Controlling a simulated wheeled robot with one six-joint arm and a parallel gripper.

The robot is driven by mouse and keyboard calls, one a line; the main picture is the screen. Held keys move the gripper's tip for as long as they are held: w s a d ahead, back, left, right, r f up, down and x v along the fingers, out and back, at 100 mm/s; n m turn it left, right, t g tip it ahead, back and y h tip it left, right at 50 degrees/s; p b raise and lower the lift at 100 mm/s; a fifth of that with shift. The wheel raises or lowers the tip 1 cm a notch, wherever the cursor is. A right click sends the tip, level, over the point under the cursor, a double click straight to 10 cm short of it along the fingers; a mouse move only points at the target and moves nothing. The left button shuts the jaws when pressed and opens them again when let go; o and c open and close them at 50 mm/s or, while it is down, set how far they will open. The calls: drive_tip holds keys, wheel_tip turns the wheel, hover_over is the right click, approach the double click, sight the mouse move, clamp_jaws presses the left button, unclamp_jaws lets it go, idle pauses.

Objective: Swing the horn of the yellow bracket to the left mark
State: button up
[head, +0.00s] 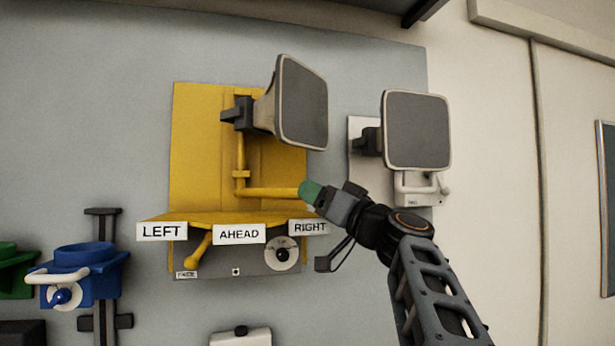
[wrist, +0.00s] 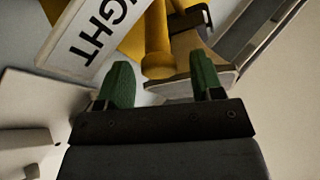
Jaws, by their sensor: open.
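The yellow bracket (head: 200,150) is fixed to the grey wall panel and carries a horn (head: 302,103) with a dark square face turned to the right. A yellow handle bar (head: 270,192) runs from below the horn out to the right, above the RIGHT mark (head: 308,227). The LEFT mark (head: 162,231) and AHEAD mark (head: 239,234) sit along the bracket's front edge. My gripper (head: 310,192), with green fingertips, is at the bar's right end. In the wrist view the bar's yellow end (wrist: 158,62) shows between the open fingers (wrist: 158,85); contact cannot be told.
A second horn (head: 417,130) on a white bracket stands close to the right, behind my gripper. A grey box with a yellow lever (head: 200,250) and a round dial (head: 282,254) lies below the marks. A blue unit (head: 80,272) is at lower left.

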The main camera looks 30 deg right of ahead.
drive_tip(key=shift+p+x, duration=0.6)
drive_tip(key=shift+x, duration=1.05)
clamp_jaws()
